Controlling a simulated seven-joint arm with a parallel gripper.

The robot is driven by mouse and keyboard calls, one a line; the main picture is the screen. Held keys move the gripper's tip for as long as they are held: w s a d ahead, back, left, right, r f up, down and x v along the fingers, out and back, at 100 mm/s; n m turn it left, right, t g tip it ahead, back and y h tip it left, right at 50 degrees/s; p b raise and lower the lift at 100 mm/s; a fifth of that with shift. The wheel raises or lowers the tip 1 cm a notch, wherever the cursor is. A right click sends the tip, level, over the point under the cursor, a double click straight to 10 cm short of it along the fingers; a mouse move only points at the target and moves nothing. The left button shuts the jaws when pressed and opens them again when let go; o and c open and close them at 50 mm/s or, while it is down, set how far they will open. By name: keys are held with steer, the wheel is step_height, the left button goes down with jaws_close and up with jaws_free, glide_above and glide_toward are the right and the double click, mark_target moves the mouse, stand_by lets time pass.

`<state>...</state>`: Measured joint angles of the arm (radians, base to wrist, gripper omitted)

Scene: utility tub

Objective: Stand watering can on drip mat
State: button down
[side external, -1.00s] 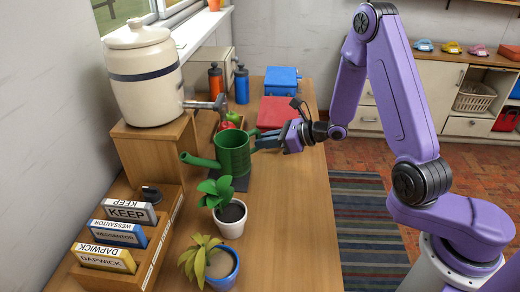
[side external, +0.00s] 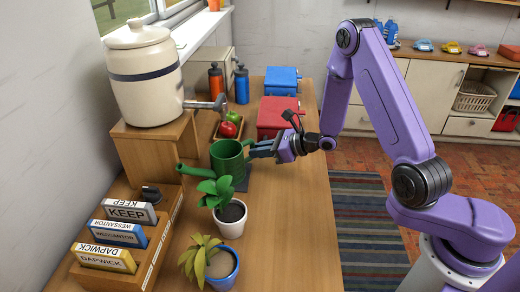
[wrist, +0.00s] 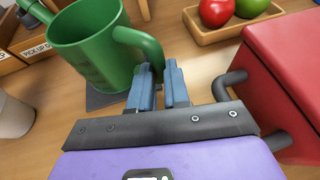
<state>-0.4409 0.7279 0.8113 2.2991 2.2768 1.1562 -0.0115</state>
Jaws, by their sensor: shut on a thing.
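The green watering can (side external: 228,158) stands upright near the middle of the bench, its spout pointing left; it also shows in the wrist view (wrist: 88,50). My gripper (side external: 254,152) is at its right side, and in the wrist view its blue fingers (wrist: 158,88) are shut on the can's handle (wrist: 140,42). The dark grey drip mat (side external: 242,184) shows beneath and to the right of the can; its edge also shows in the wrist view (wrist: 98,100). The can hides the rest of the mat. I cannot tell whether the can's base touches it.
A leafy plant in a white pot (side external: 230,218) stands close in front of the can, partly covering it. A tray of apples (side external: 228,129) and a crock's tap (side external: 207,105) are behind. A red box (side external: 278,112) is near my gripper. The bench's right front is clear.

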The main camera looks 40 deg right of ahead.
steer(key=c, duration=1.1)
jaws_free()
steer(key=shift+s+d+r, duration=0.1)
steer(key=shift+d+r, duration=0.05)
steer(key=shift+r, duration=0.05)
steer(key=v, duration=1.1)
steer(key=shift+s, duration=0.35)
